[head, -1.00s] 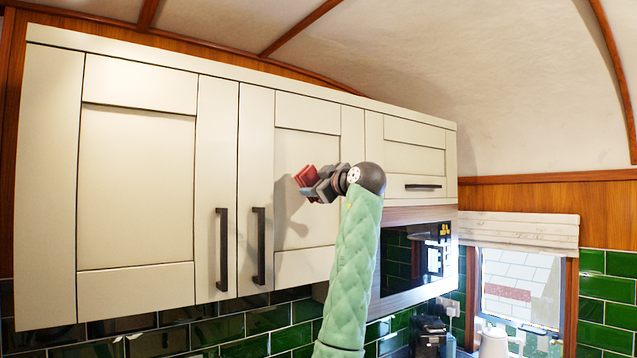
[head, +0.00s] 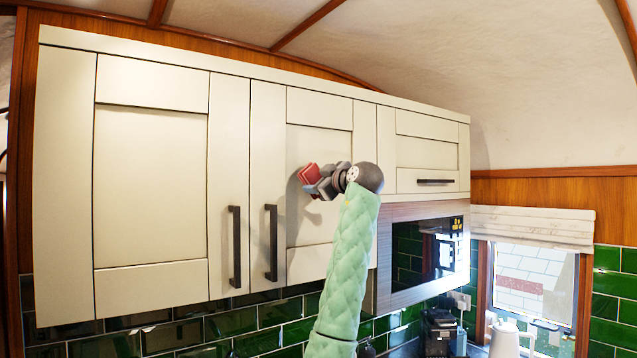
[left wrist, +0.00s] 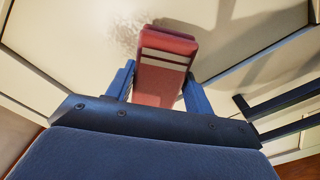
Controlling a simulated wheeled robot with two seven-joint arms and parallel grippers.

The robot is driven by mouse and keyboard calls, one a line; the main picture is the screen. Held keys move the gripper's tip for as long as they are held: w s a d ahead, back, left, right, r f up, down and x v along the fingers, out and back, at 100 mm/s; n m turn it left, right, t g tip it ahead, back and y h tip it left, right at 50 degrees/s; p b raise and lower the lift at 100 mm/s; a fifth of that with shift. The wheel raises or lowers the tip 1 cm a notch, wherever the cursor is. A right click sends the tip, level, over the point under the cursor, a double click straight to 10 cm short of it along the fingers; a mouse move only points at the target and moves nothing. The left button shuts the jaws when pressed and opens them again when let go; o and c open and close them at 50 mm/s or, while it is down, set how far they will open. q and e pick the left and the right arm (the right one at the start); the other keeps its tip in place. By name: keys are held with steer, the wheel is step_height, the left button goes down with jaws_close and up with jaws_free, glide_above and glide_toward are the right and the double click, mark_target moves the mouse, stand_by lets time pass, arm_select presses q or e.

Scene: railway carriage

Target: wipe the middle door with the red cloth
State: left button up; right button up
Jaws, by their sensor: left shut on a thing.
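The middle door (head: 322,143) is the cream cabinet door between the left door and the short door over the microwave; it is shut. My left gripper (head: 318,183) is in front of its recessed panel, towards the panel's left side. It is shut on the red cloth (head: 307,173), a folded pad that also shows between the fingers in the left wrist view (left wrist: 163,70). The pad is at or very near the panel; I cannot tell whether it touches. A speckled grey mark (left wrist: 125,38) shows on the cream surface beside the cloth in the left wrist view. My right gripper is out of view.
Dark bar handles stand on the left door (head: 235,246) and on the middle door (head: 271,242), left of my gripper. A microwave (head: 425,250) is at the right. A kettle (head: 505,338) stands below near the window (head: 530,285).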

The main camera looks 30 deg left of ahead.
arm_select(q)
steer(key=shift+w+a, duration=0.1)
steer(key=shift+a, duration=0.15)
steer(key=shift+w+a, duration=0.1)
steer(key=shift+a, duration=0.2)
stand_by(0.4)
